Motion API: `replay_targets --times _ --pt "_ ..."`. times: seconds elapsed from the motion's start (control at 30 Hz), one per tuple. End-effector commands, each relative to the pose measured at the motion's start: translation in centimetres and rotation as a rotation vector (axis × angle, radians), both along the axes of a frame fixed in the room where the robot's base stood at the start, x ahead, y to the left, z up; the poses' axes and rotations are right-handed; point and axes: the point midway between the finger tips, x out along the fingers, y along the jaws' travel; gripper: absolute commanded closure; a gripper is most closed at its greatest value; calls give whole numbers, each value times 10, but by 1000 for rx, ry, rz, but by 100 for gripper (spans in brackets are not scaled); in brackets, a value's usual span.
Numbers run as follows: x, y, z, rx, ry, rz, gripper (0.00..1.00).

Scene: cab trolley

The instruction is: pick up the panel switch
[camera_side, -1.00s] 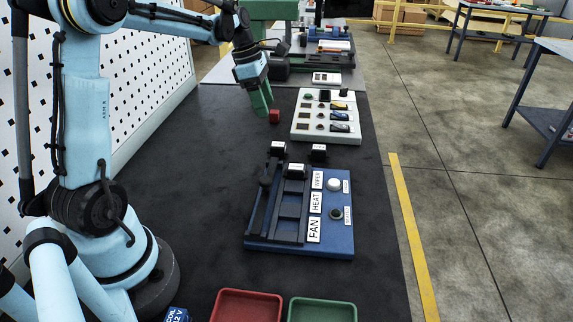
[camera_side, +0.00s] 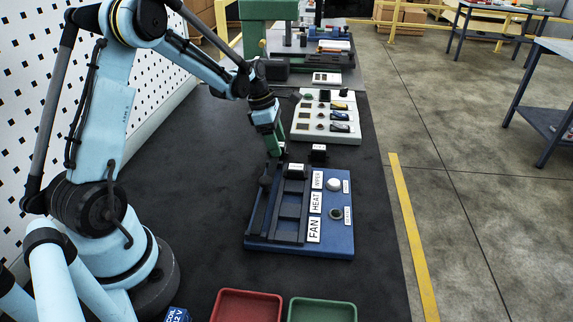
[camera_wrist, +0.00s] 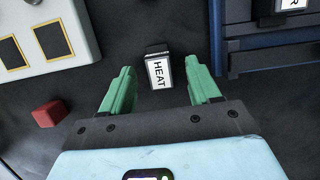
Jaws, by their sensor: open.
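A black panel switch with a white HEAT label (camera_wrist: 160,72) stands on the dark bench top in the wrist view, off the blue panel. My gripper (camera_wrist: 159,72) is open, with its green fingers on either side of the switch in the picture and a gap to each. In the side view my gripper (camera_side: 276,152) points down near the far left corner of the blue panel (camera_side: 340,242), and it hides most of what is below it. A further one (camera_side: 296,171) sits on the panel's dark rails.
A pale panel (camera_side: 300,131) with buttons and switches lies beyond the blue one. A red cube (camera_wrist: 48,114) lies left of my fingers in the wrist view. Red (camera_side: 246,293) and green (camera_side: 322,301) trays stand at the front.

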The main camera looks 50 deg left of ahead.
Motion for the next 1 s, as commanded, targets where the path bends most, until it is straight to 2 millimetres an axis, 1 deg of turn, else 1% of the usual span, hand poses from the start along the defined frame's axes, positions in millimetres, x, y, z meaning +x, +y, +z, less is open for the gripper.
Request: replay_targets --times 0.07,0.27,0.37,0.5,0.67,1.0 --pt "1 -1 -3 1 -1 0 38" --pt "1 -1 -3 1 -1 0 38" --pt "1 -1 -3 1 -1 0 52" --pt "0 -1 -3 1 -1 0 74" --pt "1 -1 -3 1 -1 0 98" --pt "1 0 0 1 -1 0 99"
